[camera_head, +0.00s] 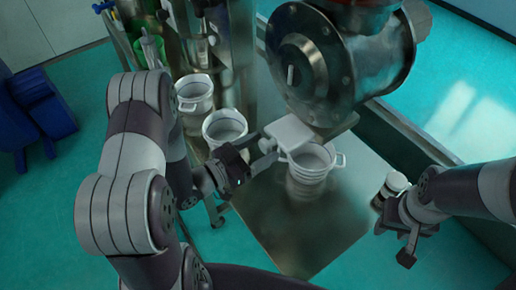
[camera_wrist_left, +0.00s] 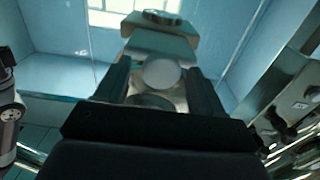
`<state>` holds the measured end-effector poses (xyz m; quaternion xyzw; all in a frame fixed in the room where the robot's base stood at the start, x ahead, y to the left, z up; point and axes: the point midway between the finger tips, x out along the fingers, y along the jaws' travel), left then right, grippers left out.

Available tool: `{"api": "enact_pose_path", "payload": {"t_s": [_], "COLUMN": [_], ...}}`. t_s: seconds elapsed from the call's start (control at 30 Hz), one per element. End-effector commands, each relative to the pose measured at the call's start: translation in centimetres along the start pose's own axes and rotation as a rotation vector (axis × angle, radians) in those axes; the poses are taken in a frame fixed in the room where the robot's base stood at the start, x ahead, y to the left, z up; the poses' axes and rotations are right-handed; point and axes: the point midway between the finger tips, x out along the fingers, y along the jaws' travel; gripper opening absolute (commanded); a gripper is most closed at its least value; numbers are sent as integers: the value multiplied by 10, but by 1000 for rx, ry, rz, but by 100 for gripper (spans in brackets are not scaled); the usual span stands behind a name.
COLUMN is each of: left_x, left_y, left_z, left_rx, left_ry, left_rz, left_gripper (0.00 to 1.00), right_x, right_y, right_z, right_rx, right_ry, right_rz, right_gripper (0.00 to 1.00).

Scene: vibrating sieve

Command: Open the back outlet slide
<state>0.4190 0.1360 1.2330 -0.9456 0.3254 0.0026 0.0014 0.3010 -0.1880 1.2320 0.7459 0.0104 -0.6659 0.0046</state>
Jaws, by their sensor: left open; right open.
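A pale flat slide plate (camera_head: 289,132) juts out below the large round metal sieve housing (camera_head: 318,62), above a white two-handled bucket (camera_head: 312,165). I take it to be the back outlet slide. My left gripper (camera_head: 267,152) is at the near left end of this plate with its fingers apart. In the left wrist view a plate (camera_wrist_left: 160,42) with a round pale knob (camera_wrist_left: 162,74) lies between the two dark fingers (camera_wrist_left: 160,85); whether they touch it cannot be told. My right gripper (camera_head: 394,243) is open and empty, low at the right.
The bucket stands on a metal table (camera_head: 285,235). Two more white buckets, one farther back (camera_head: 195,92) and one nearer (camera_head: 224,128), stand left of it. A small white-topped item (camera_head: 397,183) is beside my right wrist. Blue chairs (camera_head: 38,105) stand far left.

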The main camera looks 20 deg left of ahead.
Motion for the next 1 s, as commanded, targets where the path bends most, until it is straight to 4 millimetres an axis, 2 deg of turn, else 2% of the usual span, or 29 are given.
{"api": "enact_pose_path", "payload": {"t_s": [0.13,0.23,0.5,0.7,1.0], "left_x": [-2,-14,-82,-114,-121], "left_y": [0,-1,-2,0,1], "left_z": [1,4,5,3,0], "left_rx": [0,1,3,2,0], "left_ry": [-1,-1,-3,-5,-6], "left_rz": [-1,-4,-11,-6,1], "left_gripper": [69,69,69,69,69], "right_x": [2,9,38,46,46], "right_y": [0,0,0,0,0], "right_z": [0,1,5,6,6], "right_rx": [0,0,0,0,0], "right_ry": [0,0,0,0,0], "right_rz": [0,0,0,0,0], "right_gripper": [43,43,43,43,43]}}
